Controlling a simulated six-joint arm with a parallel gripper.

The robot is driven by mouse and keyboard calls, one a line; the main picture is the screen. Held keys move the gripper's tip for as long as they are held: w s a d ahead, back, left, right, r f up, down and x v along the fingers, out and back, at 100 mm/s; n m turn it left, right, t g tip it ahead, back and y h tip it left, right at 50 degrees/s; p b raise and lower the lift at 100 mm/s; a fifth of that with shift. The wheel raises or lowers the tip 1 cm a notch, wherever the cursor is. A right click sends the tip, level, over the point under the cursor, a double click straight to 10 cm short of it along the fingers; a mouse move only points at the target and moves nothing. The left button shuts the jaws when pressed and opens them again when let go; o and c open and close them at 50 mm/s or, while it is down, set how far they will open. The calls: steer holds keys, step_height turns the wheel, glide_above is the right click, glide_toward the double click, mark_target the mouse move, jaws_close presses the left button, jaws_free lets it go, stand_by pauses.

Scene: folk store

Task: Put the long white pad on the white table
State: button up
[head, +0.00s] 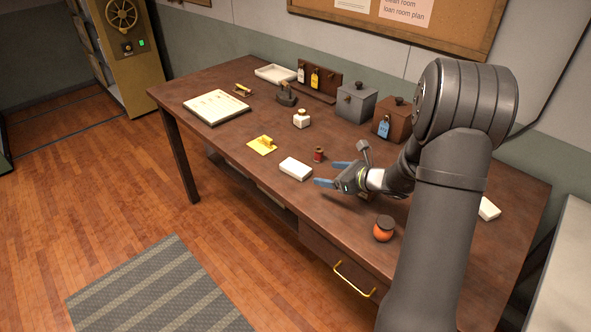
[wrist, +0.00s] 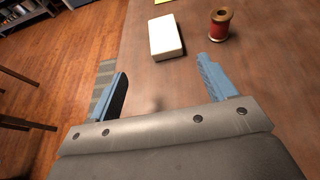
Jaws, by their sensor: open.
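A white oblong pad (head: 295,169) lies flat on the brown desk, near its front edge. It also shows in the wrist view (wrist: 166,37), ahead of and between the fingertips. A second white block (head: 488,209) lies at the desk's right, partly hidden by my arm; I cannot tell which of the two is longer. My gripper (head: 333,174) is open and empty, just right of the first pad and apart from it. Its blue fingers show in the wrist view (wrist: 163,68). A pale white table (head: 568,275) stands at the lower right, cut off by the picture edge.
A red thread spool (head: 319,155) stands close to the pad. A yellow pad with a knob (head: 262,145), a white jar (head: 301,119) and an orange jar (head: 384,229) stand on the desk (head: 225,140). Grey (head: 356,103) and brown (head: 391,119) boxes stand behind.

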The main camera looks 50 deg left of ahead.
glide_toward(295, 166)
steer(key=x, duration=0.4)
steer(key=shift+s+a+f, duration=0.15)
steer(key=shift+s+f, duration=0.15)
steer(key=shift+s, duration=0.15)
steer(key=shift+w+x, duration=0.2)
steer(key=shift+x, duration=1.1)
steer(key=shift+w+x, duration=0.2)
steer(key=shift+x, duration=1.1)
steer(key=shift+r, duration=0.1)
steer(key=c, duration=1.1)
steer(key=shift+r, duration=0.1)
